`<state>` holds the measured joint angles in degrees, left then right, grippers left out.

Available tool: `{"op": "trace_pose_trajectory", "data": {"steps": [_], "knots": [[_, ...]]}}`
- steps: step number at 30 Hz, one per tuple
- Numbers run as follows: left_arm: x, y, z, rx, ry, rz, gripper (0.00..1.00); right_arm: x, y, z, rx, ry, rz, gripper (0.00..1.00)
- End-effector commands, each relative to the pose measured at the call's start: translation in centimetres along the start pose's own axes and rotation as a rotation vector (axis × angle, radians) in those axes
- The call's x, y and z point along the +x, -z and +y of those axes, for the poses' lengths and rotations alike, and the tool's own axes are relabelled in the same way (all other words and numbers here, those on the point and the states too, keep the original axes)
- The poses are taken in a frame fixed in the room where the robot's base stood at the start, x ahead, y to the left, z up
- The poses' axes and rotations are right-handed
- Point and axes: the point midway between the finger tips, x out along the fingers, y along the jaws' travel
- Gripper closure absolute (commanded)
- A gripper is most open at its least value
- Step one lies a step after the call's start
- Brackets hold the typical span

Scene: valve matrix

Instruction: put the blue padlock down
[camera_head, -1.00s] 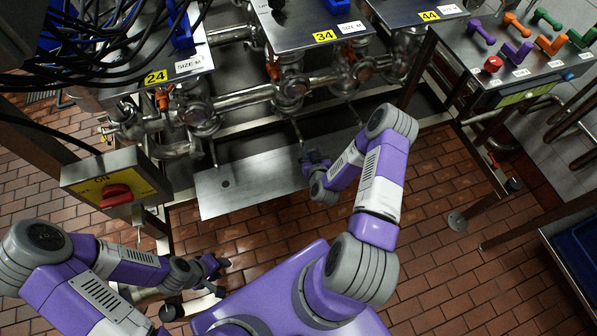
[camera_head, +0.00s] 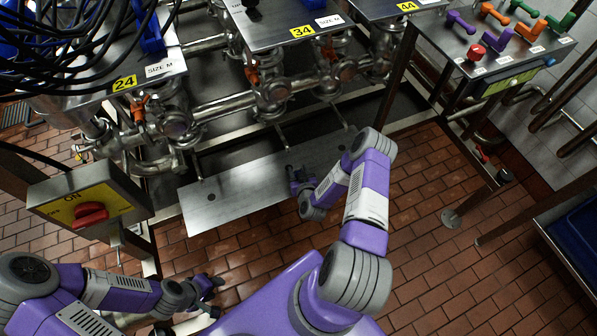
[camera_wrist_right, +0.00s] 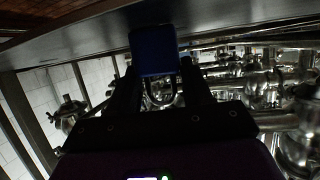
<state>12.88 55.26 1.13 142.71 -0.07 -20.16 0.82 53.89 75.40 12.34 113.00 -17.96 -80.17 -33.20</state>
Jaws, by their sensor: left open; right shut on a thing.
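The blue padlock (camera_wrist_right: 154,50) shows in the right wrist view, between the two fingers of my right gripper (camera_wrist_right: 158,72). Its metal shackle points back toward the palm. In the head view my right gripper (camera_head: 296,178) is over the bare metal plate (camera_head: 235,198) below the pipes. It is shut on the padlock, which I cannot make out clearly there. My left gripper (camera_head: 213,284) is open and empty, low over the brick floor at the lower left.
Steel pipes and valves (camera_head: 270,90) run behind the plate. A yellow switch box (camera_head: 88,200) with a red knob stands at the left. A panel (camera_head: 500,50) with several coloured handles is at the upper right. A blue-lined container (camera_head: 578,235) is at the right edge.

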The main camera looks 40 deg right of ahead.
Motion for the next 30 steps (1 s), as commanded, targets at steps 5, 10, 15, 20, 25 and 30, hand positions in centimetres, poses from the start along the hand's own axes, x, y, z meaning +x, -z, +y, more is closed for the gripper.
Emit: {"op": "trace_pose_trajectory", "data": {"steps": [5, 10, 15, 20, 25, 30], "knots": [[0.1, 0.0, 0.0, 0.0, 0.0, 0.0, 0.57, 0.1, -0.2, 0.0, 0.0, 0.0, 0.0, 0.31], [0.1, 0.0, 0.0, 0.0, 0.0, 0.0, 0.57, 0.1, -0.1, 0.0, 0.0, 0.0, 0.0, 0.24], [0.0, 0.0, 0.0, 0.0, 0.0, 0.0, 0.57, 0.0, -0.1, 0.0, 0.0, -0.001, 0.0, 0.24], [-0.7, 0.0, 0.2, 0.0, 0.0, 0.0, 0.57, -1.3, 0.2, 0.0, 0.0, 0.0, -0.003, 0.24], [-1.9, -0.1, 0.7, 0.0, 0.0, 0.0, 0.57, -4.9, 0.3, 0.0, 0.0, 0.001, -0.005, 0.24], [-3.0, -0.1, 1.1, 0.0, 0.0, 0.0, 0.57, -8.6, 0.3, -0.1, 0.001, 0.001, -0.005, 0.24]]}}
